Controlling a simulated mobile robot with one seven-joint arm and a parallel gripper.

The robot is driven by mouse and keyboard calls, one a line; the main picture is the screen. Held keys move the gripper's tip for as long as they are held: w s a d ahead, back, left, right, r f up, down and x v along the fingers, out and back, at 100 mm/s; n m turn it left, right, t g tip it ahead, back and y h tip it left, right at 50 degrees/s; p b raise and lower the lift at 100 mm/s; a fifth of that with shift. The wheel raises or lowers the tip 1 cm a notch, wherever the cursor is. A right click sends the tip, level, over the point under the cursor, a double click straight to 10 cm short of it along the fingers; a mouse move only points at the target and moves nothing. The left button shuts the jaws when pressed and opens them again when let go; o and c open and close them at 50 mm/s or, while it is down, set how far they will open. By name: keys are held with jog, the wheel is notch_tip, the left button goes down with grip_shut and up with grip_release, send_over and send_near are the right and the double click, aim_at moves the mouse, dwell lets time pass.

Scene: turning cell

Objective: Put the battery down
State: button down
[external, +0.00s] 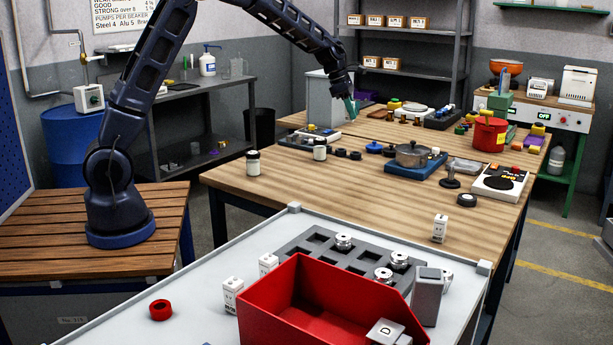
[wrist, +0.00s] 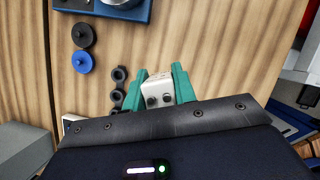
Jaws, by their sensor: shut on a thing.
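My gripper (external: 350,108) has green fingers and hangs at the end of the arm, over the far part of the wooden table. In the wrist view my gripper (wrist: 160,76) is shut on a pale, boxy battery (wrist: 157,89) with two dark round spots on the face toward the camera. The battery sits between both fingers. In the external view I cannot make it out. How far it is above the table is hard to tell.
On the wooden table (external: 240,178) stand a pot (external: 411,154) on a blue base, a red pot (external: 489,134) and two jars. The wrist view shows a black disc (wrist: 83,35), a blue disc (wrist: 82,62) and dark joined rings (wrist: 118,88) left of the fingers. Bare wood shows between.

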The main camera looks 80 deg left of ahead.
jog(key=shift+r, duration=0.9)
jog(key=d+m+g+h, duration=0.15)
jog(key=d+m, duration=0.45)
jog(key=d, duration=2.2)
jog(key=s+d+r+m+g+h, duration=0.1)
jog(key=s+d+m, duration=0.35)
jog(key=d, duration=0.95)
jog(key=m+g+y, duration=0.1)
jog(key=m+g, duration=0.4)
jog(key=m, duration=0.7)
send_over(193, 340)
notch_tip(193, 340, down, 14)
jog(key=shift+w+f, duration=0.1)
jog(key=shift+f, duration=2.3)
